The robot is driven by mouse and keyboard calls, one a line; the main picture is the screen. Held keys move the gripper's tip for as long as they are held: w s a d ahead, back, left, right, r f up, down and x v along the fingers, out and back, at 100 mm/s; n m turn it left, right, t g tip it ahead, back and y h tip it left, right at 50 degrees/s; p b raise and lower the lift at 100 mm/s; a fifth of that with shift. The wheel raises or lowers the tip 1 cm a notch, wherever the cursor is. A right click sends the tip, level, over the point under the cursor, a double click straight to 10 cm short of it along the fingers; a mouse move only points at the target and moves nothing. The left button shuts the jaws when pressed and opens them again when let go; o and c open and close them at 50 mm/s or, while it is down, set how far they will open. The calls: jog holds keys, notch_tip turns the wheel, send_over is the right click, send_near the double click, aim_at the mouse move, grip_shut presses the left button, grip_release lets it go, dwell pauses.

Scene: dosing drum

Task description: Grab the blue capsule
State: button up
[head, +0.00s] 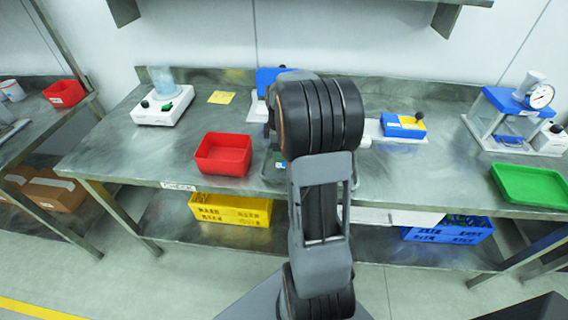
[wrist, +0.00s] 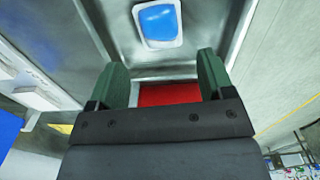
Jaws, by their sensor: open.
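I cannot clearly make out a separate blue capsule in either view. In the wrist view, a blue patch (wrist: 158,22) with a pale rim lies on the metal bench at the top, beyond the fingers; I cannot tell whether it is a capsule or a dish's contents. My gripper (wrist: 163,76) is open, its two green fingers wide apart with nothing between them. The red bin (wrist: 168,94) shows behind the gap. In the head view my arm hides the gripper and part of a grey-rimmed tray (head: 268,174) at the bench's front.
The red bin (head: 223,155) sits left of my arm. A white device with a clear drum (head: 160,104) stands at back left. A yellow bin (head: 230,210) is below.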

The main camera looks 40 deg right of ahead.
jog(key=shift+a+f, duration=0.1)
jog(key=shift+f, duration=2.55)
jog(key=c, duration=1)
jog(key=shift+r, duration=0.15)
